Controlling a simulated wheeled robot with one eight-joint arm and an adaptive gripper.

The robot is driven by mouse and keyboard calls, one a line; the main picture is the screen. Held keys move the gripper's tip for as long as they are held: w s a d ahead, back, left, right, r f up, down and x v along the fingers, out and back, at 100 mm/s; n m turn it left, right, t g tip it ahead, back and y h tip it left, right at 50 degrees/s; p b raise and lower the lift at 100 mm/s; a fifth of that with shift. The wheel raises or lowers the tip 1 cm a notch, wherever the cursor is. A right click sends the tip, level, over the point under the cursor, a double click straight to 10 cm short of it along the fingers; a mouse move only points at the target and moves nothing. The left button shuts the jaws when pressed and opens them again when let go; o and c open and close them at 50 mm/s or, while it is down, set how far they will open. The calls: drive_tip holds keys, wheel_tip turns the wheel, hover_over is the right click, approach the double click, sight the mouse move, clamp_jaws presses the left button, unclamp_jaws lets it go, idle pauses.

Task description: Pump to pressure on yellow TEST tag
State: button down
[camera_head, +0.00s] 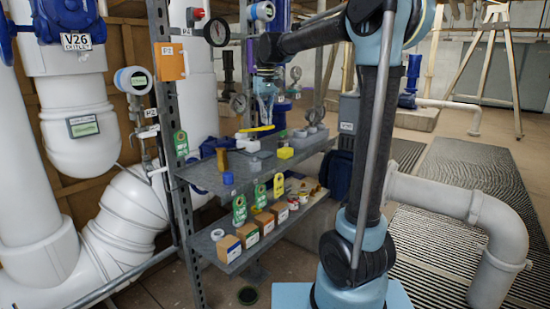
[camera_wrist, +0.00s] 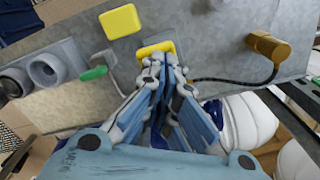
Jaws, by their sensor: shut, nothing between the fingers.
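My gripper (camera_head: 266,120) is shut and empty, pointing down over the upper shelf in the head view. In the wrist view its fingertips (camera_wrist: 163,60) are beside a yellow bar-like part (camera_wrist: 156,49); whether they touch it I cannot tell. A yellow bar (camera_head: 256,128) also shows just below the gripper in the head view, above a small grey block (camera_head: 248,145). A yellow tag (camera_head: 278,187) hangs at the lower shelf; its writing is too small to read. Round gauges show at the rack, one dark-rimmed (camera_head: 217,32) and one lower (camera_head: 238,103).
A yellow block (camera_head: 285,153), a brass fitting (camera_head: 221,160) and grey ring-shaped parts (camera_head: 313,131) crowd the upper shelf (camera_head: 205,179). Small boxes (camera_head: 248,235) and green tags (camera_head: 239,210) line the lower shelf. A white pipe (camera_head: 440,193) stands right of my arm.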

sight(266, 128)
drive_tip(key=shift+f, duration=2.15)
drive_tip(key=shift+r, duration=2.55)
drive_tip(key=shift+f, duration=0.1)
